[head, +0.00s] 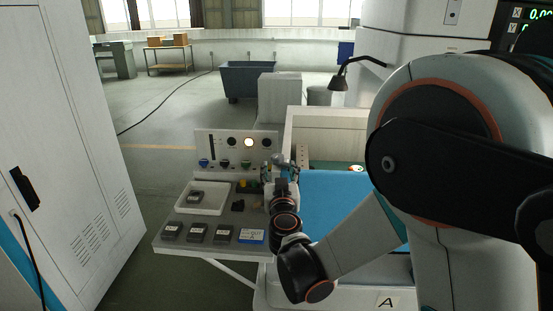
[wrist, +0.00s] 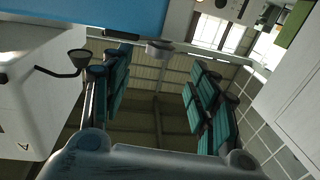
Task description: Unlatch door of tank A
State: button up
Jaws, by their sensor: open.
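Tank A shows a blue front panel (head: 335,205) in the head view, with an "A" label (head: 385,302) below it; my arm covers part of it. My gripper (head: 279,160) is at the panel's left side, near the tank's left corner, and looks small there. In the wrist view my gripper (wrist: 160,80) is open, its teal-padded fingers wide apart with nothing between them. The blue panel (wrist: 90,12) crosses the top of that view. A dark bar (wrist: 118,34) and a round grey knob (wrist: 160,47), possibly the latch, lie along its edge beyond the fingertips. Contact cannot be told.
A side shelf (head: 175,247) with a white tray (head: 205,210), several dark blocks and a control panel (head: 208,150) with lamps stands beside the gripper. A white cabinet (head: 70,130) is at left.

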aim_at(278, 160)
jog(key=w, duration=0.9)
jog(key=shift+w+a+b, duration=0.15)
jog(key=shift+a+b, duration=0.2)
jog(key=shift+b, duration=0.05)
jog(key=c, duration=1.1)
